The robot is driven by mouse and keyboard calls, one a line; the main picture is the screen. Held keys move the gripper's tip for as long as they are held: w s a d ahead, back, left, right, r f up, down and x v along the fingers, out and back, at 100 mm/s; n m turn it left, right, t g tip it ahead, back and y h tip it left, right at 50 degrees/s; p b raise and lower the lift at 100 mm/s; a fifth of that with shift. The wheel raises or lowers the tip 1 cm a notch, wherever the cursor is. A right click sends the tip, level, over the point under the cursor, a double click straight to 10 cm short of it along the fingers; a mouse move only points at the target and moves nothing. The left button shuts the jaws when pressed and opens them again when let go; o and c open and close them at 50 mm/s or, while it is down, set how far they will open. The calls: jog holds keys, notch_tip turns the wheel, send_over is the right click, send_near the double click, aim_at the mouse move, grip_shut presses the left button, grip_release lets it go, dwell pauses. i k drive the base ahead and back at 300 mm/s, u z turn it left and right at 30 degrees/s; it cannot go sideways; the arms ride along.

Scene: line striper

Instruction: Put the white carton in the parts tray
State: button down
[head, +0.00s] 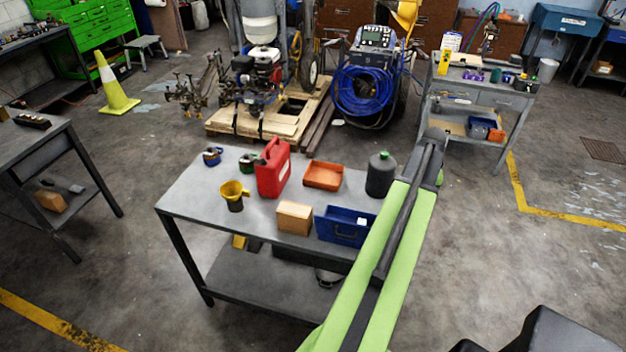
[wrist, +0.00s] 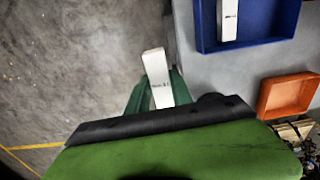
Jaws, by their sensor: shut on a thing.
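A white carton (wrist: 155,70) with small dark print is held between the green fingers of my gripper (wrist: 157,92) in the wrist view. The gripper is shut on it. The carton shows against the floor, just left of the table's edge. A blue tray (wrist: 262,42) is at the upper right of that view, apart from the gripper, with another white block (wrist: 228,18) in it. In the head view the blue tray (head: 338,232) stands at the table's front right. My gripper and the held carton cannot be made out there.
The grey table (head: 185,196) also bears an orange tray (head: 323,175), a red jerrycan (head: 272,168), a cardboard box (head: 294,217), a yellow funnel (head: 234,190) and a dark bottle (head: 381,175) by my arm. The orange tray shows in the wrist view (wrist: 288,96). The table's left front is clear.

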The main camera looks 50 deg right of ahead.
aim_at(323, 178)
jog(key=u, duration=0.05)
jog(key=i, duration=1)
